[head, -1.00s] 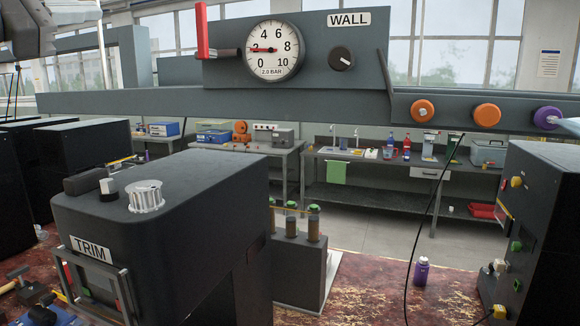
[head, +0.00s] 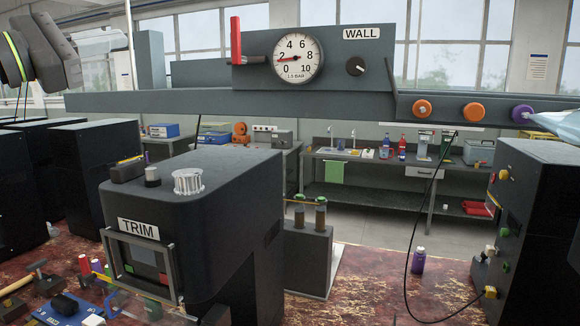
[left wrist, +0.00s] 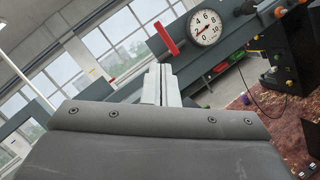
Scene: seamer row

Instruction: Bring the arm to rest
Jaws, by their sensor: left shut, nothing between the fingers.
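My left gripper (head: 118,38) is at the upper left of the head view, raised in front of the windows and left of the gauge panel. Its pale fingers point right. In the left wrist view its fingers (left wrist: 161,82) are together with nothing between them. They touch nothing that I can see. The red lever (head: 236,40) stands upright beside the round gauge (head: 298,58), apart from the fingers. Both also show in the left wrist view, the lever (left wrist: 166,38) and the gauge (left wrist: 205,27). My right gripper is in neither view.
A long grey beam (head: 230,103) crosses below the gripper and carries orange knobs (head: 422,109). The TRIM machine (head: 215,185) stands in front on the left. A dark cabinet (head: 540,215) is at the right, with a hanging black cable (head: 412,240). A purple bottle (head: 418,260) stands on the red surface.

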